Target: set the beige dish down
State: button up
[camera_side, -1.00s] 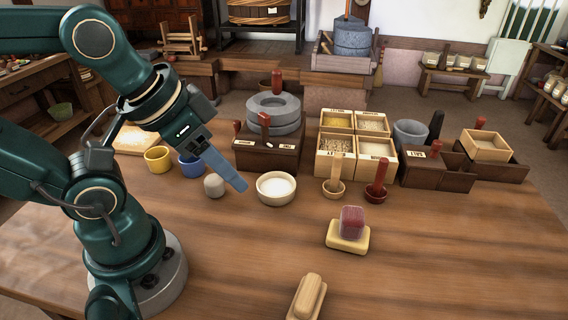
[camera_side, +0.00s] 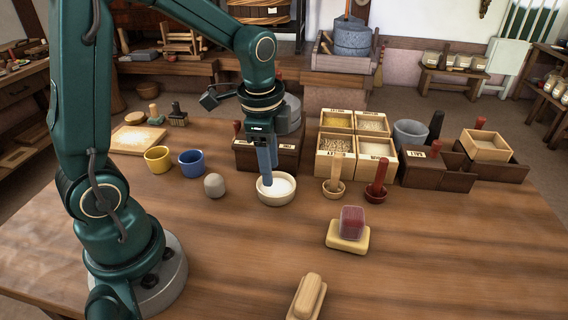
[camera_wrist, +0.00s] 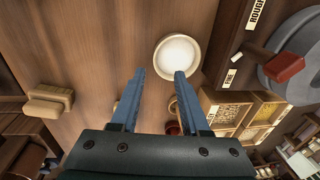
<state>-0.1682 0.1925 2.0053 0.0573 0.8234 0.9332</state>
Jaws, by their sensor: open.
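The beige dish (camera_side: 276,201), a round bowl with a white filling, stands upright on the wooden table (camera_side: 230,255). My gripper (camera_side: 269,173) points down at the dish in the side view, its blue fingers overlapping the back left of the opening. In the wrist view the dish's pale rim (camera_wrist: 178,36) lies beyond the fingertips, off toward the right finger. My gripper (camera_wrist: 158,72) is open there, with a wide empty gap between the fingers. Nothing is held. I cannot tell whether a finger touches the dish.
A grey rounded stone (camera_side: 214,186) stands left of the dish, with a blue cup (camera_side: 191,164) and a yellow cup (camera_side: 157,160) farther left. A dark labelled box (camera_side: 283,158) is behind. A small wooden bowl (camera_side: 333,189) is at right.

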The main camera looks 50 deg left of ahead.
aim_at(269, 199)
jog(key=shift+s+a+f+g, duration=0.1)
jog(key=shift+s+f+g, duration=0.05)
jog(key=shift+f, duration=0.3)
jog(key=shift+s+a+f+g, duration=0.1)
jog(key=shift+f+g, duration=0.05)
jog(key=shift+f, duration=0.3)
jog(key=shift+w+a+f, duration=0.1)
jog(key=shift+a+f, duration=0.05)
jog(key=shift+f, duration=2.35)
grip_shut()
